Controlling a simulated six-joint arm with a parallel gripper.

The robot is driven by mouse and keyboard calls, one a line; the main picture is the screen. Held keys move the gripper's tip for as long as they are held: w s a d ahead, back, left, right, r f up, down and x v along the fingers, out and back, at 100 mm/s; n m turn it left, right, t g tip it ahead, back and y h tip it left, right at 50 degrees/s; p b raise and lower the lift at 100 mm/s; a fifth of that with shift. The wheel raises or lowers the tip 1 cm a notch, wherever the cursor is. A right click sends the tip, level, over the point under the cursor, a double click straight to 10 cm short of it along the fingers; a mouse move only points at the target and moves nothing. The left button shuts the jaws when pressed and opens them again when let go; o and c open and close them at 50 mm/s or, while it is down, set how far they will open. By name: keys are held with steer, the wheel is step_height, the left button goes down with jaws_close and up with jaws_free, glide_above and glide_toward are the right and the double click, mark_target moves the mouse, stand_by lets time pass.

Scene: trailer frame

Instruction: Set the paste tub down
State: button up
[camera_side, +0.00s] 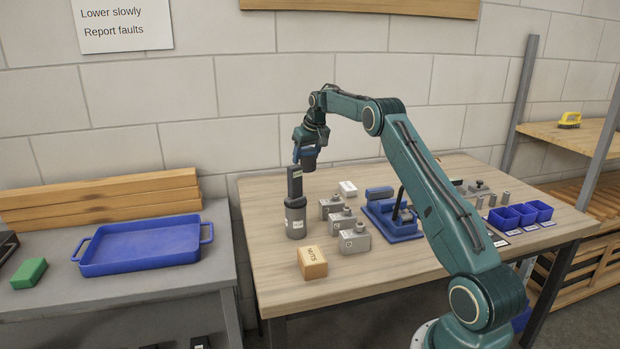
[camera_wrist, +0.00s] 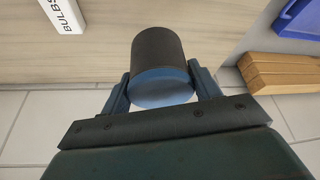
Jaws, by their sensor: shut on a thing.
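My gripper (camera_side: 307,150) is near the table's back edge by the wall. It is shut on the paste tub, a dark cylinder (camera_side: 308,164) held in the air above the wooden table (camera_side: 285,278). In the wrist view the tub (camera_wrist: 158,50) sits between the two fingers of my gripper (camera_wrist: 160,82), dark on its side with a blue end facing the camera. No label on the tub can be read. The tub's far end is hidden in the wrist view.
A grey canister with a dark upright block (camera_side: 296,205) stands just below the tub in the side view. Several grey metal blocks (camera_side: 342,222), a white box (camera_side: 347,188), a nuts box (camera_side: 312,262) and a blue fixture (camera_side: 395,222) are nearby. Table space left of the canister is bare.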

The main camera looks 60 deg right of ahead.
steer(key=w+a+r+m, duration=0.1)
steer(key=w+a+r, duration=0.5)
steer(key=a+r, duration=0.3)
steer(key=a, duration=0.2)
steer(key=shift+a+r+m+h, duration=0.15)
steer(key=shift+a+m+h, duration=0.15)
steer(key=shift+a+m, duration=0.1)
step_height(320, 180, down, 14)
steer(key=shift+f, duration=0.2)
steer(key=shift+f, duration=2.8)
steer(key=shift+f, duration=0.15)
steer(key=o, duration=1.1)
steer(key=shift+o, duration=0.2)
